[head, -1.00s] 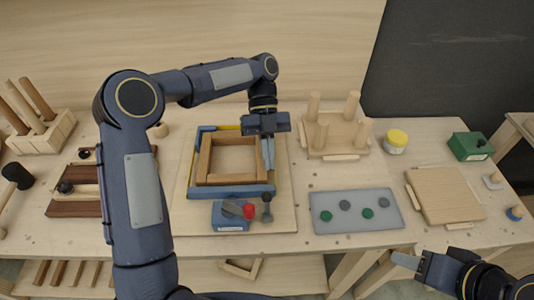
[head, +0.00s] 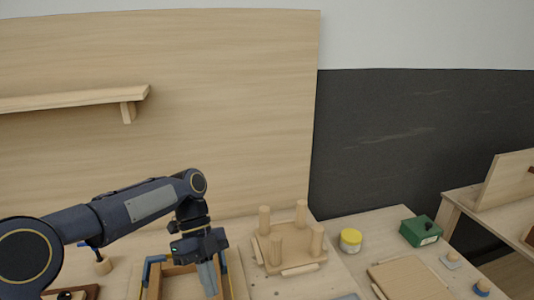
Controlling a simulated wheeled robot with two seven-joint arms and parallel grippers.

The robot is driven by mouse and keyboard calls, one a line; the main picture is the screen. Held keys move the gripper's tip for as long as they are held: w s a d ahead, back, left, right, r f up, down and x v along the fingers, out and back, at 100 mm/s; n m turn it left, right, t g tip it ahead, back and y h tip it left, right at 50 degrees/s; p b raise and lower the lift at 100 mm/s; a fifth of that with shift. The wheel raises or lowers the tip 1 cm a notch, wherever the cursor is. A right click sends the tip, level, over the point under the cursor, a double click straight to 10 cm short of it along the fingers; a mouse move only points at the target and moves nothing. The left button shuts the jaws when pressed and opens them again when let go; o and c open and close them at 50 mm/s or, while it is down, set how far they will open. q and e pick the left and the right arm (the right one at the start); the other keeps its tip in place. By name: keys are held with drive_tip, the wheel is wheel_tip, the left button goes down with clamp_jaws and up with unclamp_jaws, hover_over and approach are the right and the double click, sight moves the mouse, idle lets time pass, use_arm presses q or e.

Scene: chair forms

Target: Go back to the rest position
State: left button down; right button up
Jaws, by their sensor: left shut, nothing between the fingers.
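My left arm comes in from the left. Its gripper (head: 208,277) points down over the wooden frame (head: 180,282) with blue clamp parts at the bottom edge. The fingers are shut with nothing between them. The lower part of the frame is cut off by the picture edge. My right gripper is out of view.
An upturned stool form (head: 288,250) with upright legs stands right of the left gripper. Beyond it are a yellow-lidded jar (head: 350,240), a green box (head: 420,231) and a wooden board (head: 408,278). A wall shelf (head: 75,100) juts out upper left. A second table (head: 490,215) stands at right.

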use_arm(q)
drive_tip(key=s+a+n+t, duration=0.4)
drive_tip(key=s+n+t, duration=0.2)
drive_tip(key=s+n, duration=0.3)
drive_tip(key=s+a+f+n+t, duration=0.1)
drive_tip(key=s+a+n+t, duration=0.2)
drive_tip(key=n, duration=1.5)
drive_tip(key=s+t, duration=0.3)
drive_tip(key=s, duration=0.3)
drive_tip(key=shift+s+a+f+n+h, duration=0.2)
drive_tip(key=shift+s+a+n+h, duration=0.1)
drive_tip(key=shift+a, duration=0.1)
